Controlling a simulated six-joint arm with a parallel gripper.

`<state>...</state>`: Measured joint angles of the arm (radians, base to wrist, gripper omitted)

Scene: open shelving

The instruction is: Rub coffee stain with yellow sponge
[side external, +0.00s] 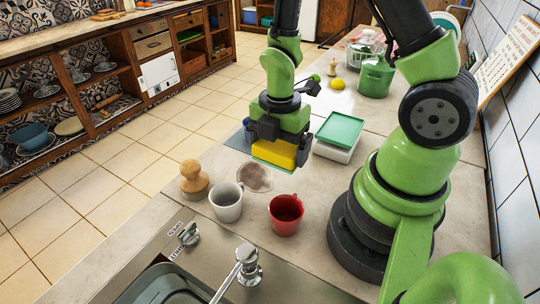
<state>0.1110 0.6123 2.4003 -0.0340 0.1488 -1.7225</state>
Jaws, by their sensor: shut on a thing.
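The yellow sponge (276,153) is held in my gripper (278,146), which is shut on it, with a thin green layer along the sponge's lower edge. The sponge is just above or at the counter; I cannot tell whether it touches. The coffee stain (254,178) is a brownish round patch on the counter, to the lower left of the sponge and apart from it in this view.
A white mug (227,203), a red mug (286,215) and a wooden stamp-like tool (193,180) stand near the stain. A white box with a green lid (341,130) is right of the gripper. The sink faucet (246,266) is in front. A green pot (376,77) and lemon (338,84) stand farther back.

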